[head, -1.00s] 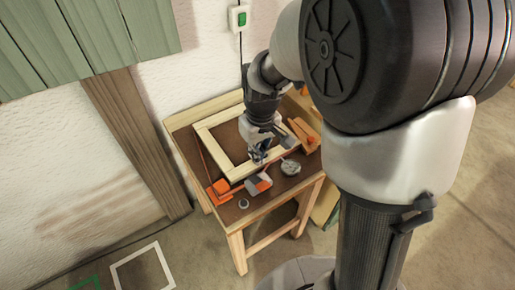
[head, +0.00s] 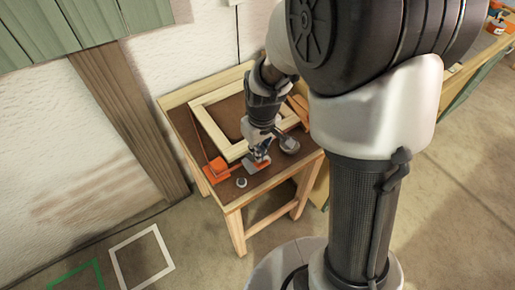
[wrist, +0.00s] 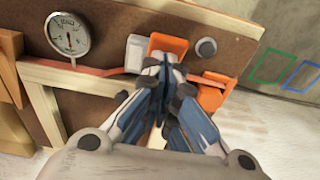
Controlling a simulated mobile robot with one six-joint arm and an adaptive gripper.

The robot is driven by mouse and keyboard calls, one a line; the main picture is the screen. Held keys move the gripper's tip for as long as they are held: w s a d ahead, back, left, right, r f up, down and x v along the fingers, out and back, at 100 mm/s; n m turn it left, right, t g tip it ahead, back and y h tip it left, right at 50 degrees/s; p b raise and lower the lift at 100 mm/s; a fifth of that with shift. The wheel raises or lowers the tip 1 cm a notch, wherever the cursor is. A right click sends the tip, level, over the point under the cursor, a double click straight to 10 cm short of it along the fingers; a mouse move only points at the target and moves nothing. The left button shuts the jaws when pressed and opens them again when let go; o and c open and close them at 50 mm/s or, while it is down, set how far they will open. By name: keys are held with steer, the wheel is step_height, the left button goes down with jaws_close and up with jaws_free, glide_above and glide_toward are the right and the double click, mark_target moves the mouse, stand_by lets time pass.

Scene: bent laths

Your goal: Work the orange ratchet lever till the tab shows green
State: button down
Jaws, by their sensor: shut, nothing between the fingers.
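My gripper (head: 260,158) points down at the bench, its fingers together and empty. In the wrist view the closed fingertips (wrist: 168,65) are at the orange lever (wrist: 168,43), overlapping its lower edge; I cannot tell whether they touch. The lever also shows in the head view (head: 257,168), partly behind the gripper. A pale grey block (wrist: 134,50) sits beside the lever, on the red strap line. An orange corner block (head: 215,171) stands to the left in the head view and is partly hidden by my fingers in the wrist view (wrist: 212,96). I cannot make out any green on a tab.
A pale wooden frame (head: 208,113) lies on the bench (head: 204,127). A round dial gauge (wrist: 68,36) is near the lever. A small round grey piece (head: 241,183) lies at the front edge.

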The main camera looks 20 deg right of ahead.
mark_target(263, 162)
steer(key=s+f, duration=0.1)
steer(key=s+d+f, duration=0.1)
steer(key=shift+s+f+b, duration=0.2)
steer(key=shift+s+b, duration=0.15)
steer(key=shift+s, duration=0.05)
steer(key=shift+w+a, duration=0.1)
steer(key=shift+w+r, duration=0.15)
steer(key=shift+r, duration=0.05)
steer(key=shift+w+a+r+p, duration=0.25)
steer(key=shift+w+p, duration=0.2)
steer(key=shift+w, duration=0.1)
steer(key=shift+w+r+p, duration=0.1)
steer(key=shift+r+p, duration=0.3)
steer(key=shift+r, duration=0.05)
steer(key=r+p, duration=0.2)
steer(key=r, duration=0.1)
steer(key=r+p, duration=0.1)
steer(key=shift+w+a+r, duration=0.15)
steer(key=shift+w, duration=0.2)
steer(key=s+d+r+p, duration=0.1)
steer(key=s+r+p, duration=0.1)
steer(key=r, duration=0.6)
steer(key=shift+s+p, duration=0.4)
steer(key=shift+s, duration=0.1)
steer(key=shift+r, duration=0.1)
